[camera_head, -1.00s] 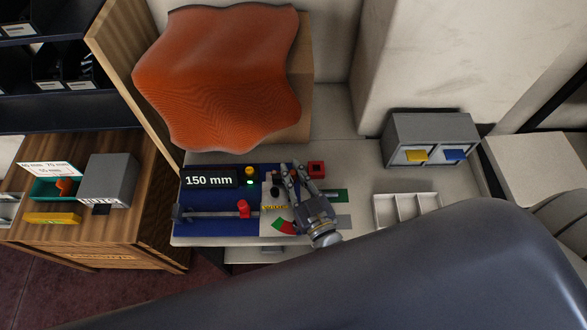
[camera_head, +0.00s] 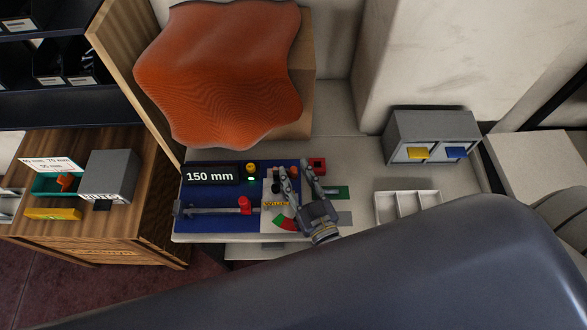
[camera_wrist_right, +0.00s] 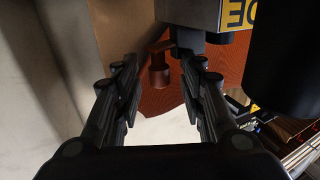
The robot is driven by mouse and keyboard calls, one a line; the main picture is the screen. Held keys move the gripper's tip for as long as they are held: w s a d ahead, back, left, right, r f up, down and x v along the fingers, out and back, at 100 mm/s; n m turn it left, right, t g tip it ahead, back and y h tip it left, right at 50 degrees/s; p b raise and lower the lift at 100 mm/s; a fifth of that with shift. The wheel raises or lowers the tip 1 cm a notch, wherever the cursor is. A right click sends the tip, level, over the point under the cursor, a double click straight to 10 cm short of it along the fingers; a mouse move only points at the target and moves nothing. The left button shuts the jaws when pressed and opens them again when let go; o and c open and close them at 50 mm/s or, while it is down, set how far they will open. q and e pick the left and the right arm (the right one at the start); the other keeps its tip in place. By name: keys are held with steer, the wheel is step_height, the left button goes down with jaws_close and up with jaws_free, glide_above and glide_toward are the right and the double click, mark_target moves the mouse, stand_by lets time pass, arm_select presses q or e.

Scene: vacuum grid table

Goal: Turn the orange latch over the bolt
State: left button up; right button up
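My right gripper (camera_head: 295,170) is over the blue bench fixture (camera_head: 215,220) in the head view, its two fingers spread apart. In the right wrist view the same gripper (camera_wrist_right: 160,85) is open, with nothing pinched. A dark orange-brown knob on a short arm, which looks like the orange latch (camera_wrist_right: 158,74), shows between the fingertips in the picture; I see no contact. A grey block with a yellow label (camera_wrist_right: 200,12) is just above it. The latch cannot be made out in the head view, and I cannot identify the bolt. My left gripper is not in view.
A red block (camera_head: 244,204) sits on the fixture's rail, below a 150 mm display (camera_head: 210,176). A red box (camera_head: 317,165) is close to the right finger. A white divided tray (camera_head: 408,207) and a grey drawer unit (camera_head: 432,135) stand to the right. An orange cloth (camera_head: 218,75) lies behind.

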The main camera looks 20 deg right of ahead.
steer(key=s+d, duration=0.1)
steer(key=s, duration=0.9)
steer(key=shift+s, duration=0.2)
steer(key=shift+d, duration=0.15)
